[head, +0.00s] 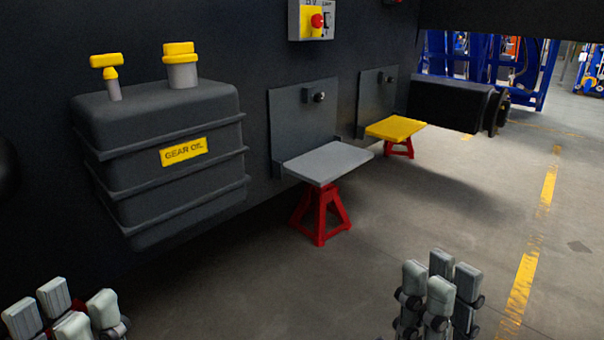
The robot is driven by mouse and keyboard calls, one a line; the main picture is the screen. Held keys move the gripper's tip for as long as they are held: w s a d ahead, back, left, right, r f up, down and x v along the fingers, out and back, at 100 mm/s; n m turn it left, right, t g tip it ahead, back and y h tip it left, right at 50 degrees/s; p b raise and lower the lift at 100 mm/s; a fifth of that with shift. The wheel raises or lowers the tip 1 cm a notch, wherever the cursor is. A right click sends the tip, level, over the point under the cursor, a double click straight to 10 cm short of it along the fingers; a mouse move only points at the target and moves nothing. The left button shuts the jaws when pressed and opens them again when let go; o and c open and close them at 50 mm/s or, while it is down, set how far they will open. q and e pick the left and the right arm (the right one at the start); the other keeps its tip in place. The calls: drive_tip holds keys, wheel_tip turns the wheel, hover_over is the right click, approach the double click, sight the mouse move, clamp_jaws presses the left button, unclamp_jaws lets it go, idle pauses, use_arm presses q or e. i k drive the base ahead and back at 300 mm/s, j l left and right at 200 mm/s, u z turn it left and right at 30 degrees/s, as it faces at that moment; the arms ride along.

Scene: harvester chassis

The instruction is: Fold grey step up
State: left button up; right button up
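The grey step (328,162) is folded down and juts out flat from its dark back plate (304,118) on the chassis wall. A red stand (320,213) is under it. A small black knob (319,97) sits on the plate above the step. My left gripper (62,313) is at the bottom left corner, empty, with its fingers apart. My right gripper (440,278) is at the bottom right of centre, empty, with a narrower gap between its fingers. Both are in front of the step and clear of it.
A yellow step (395,128) is also down, further back, over another red stand (399,148). A dark gear oil tank (165,130) with yellow caps bulges out left of the grey step. A black cylinder (449,104) juts out at the right. The floor ahead is clear.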

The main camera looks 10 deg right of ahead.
sight(320, 167)
drive_tip(key=i+l+u, duration=0.15)
drive_tip(key=l+u, duration=0.35)
drive_tip(key=i+l+u, duration=0.1)
drive_tip(key=l+u, duration=0.2)
drive_tip(key=u, duration=0.2)
drive_tip(key=l+u, duration=0.5)
